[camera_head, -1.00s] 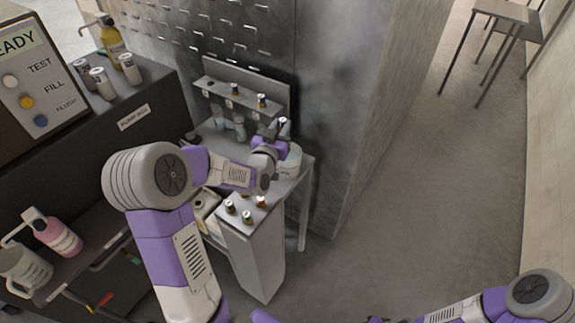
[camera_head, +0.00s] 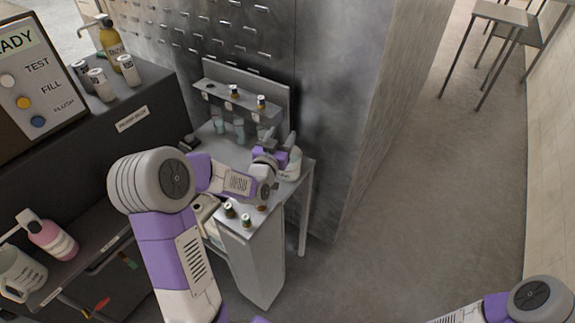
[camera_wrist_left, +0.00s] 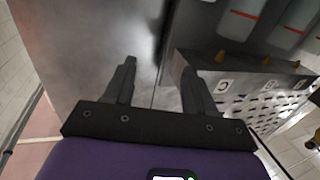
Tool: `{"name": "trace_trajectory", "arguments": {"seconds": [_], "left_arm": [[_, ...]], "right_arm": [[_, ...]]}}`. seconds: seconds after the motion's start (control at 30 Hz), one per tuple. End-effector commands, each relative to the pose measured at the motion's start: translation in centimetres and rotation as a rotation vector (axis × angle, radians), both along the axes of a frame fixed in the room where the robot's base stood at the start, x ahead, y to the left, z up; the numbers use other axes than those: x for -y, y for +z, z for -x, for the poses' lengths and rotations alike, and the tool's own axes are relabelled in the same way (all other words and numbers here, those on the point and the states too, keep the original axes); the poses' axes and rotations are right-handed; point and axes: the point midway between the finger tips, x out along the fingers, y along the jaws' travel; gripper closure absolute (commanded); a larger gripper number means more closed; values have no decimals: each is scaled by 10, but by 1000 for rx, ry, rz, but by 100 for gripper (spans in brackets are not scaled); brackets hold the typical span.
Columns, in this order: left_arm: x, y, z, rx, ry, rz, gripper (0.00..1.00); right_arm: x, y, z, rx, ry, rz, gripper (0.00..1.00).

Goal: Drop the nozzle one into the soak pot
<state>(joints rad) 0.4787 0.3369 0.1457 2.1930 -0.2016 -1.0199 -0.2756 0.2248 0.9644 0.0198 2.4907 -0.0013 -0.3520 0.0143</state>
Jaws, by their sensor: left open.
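My left gripper (camera_head: 279,142) is open above the pale soak pot (camera_head: 293,169), which stands at the right end of the small bench and is partly hidden by the gripper. In the left wrist view the jaws (camera_wrist_left: 157,85) are wide apart with nothing between them. Two dark-capped nozzles stand in the rack shelf (camera_head: 214,87), one (camera_head: 235,91) left of the other (camera_head: 261,102). No nozzle shows in the gripper, and the inside of the pot is hidden. My right gripper is out of view.
Glass tubes (camera_head: 238,127) hang below the rack. More capped pieces (camera_head: 229,210) stand on the front stand, one partly behind my left arm. A metal cabinet wall (camera_head: 335,120) rises just right of the rack.

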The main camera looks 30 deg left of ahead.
Motion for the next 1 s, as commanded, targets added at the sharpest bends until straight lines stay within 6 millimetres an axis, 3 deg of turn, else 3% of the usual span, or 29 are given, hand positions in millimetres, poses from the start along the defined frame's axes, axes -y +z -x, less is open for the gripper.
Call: {"name": "trace_trajectory", "arguments": {"seconds": [0.17,0.6,1.0], "left_arm": [[1,0,10,-1,0,-1,44],[13,0,69,0,-1,0,44],[14,0,75,0,0,0,44]], "right_arm": [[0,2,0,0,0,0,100],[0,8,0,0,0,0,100],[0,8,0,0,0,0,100]]}}
